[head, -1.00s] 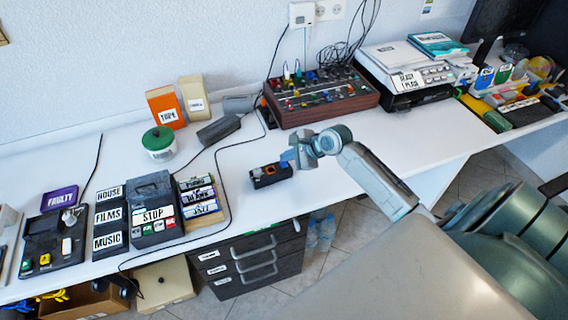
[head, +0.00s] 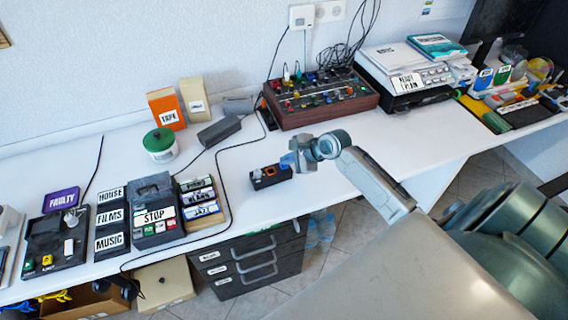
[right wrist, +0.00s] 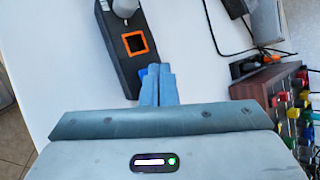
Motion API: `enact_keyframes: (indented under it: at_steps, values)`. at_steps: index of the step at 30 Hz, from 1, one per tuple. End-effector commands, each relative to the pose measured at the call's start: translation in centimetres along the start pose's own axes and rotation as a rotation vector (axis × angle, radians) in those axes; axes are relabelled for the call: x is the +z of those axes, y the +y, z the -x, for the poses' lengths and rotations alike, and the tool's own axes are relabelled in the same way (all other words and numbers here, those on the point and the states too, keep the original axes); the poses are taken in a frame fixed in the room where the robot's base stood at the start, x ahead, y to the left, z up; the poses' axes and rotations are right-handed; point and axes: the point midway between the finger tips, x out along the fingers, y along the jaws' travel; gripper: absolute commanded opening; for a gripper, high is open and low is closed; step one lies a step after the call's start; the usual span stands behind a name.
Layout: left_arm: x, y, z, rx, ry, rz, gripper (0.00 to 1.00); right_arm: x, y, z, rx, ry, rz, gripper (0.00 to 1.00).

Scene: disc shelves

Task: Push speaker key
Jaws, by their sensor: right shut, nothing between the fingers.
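A small black box (head: 264,181) sits near the front edge of the white table. It has an orange square frame (right wrist: 134,43) and a blue key (right wrist: 144,74) on its top. I cannot read any label on it. My right gripper (head: 290,161) is over the right end of the box in the head view. In the right wrist view its fingers (right wrist: 157,72) are shut, empty, and right at the blue key, partly hiding it. I cannot tell whether they touch it. My left gripper is not in view.
A keypad block with a STOP label (head: 154,216) and a rack of labelled cassettes (head: 200,196) stand to the left. A wooden mixer (head: 320,100) with coloured knobs stands behind. A black cable (head: 228,160) runs left of the box. Table around the box is mostly clear.

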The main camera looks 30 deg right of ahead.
Motion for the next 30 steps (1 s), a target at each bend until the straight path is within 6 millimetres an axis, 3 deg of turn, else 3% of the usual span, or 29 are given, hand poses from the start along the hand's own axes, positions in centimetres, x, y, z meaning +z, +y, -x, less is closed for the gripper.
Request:
enact_keyframes:
  at_steps: [30]
  values:
    - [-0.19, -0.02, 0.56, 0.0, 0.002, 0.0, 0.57, -0.17, 0.15, -0.21, 0.0, 0.0, -0.001, 0.0]
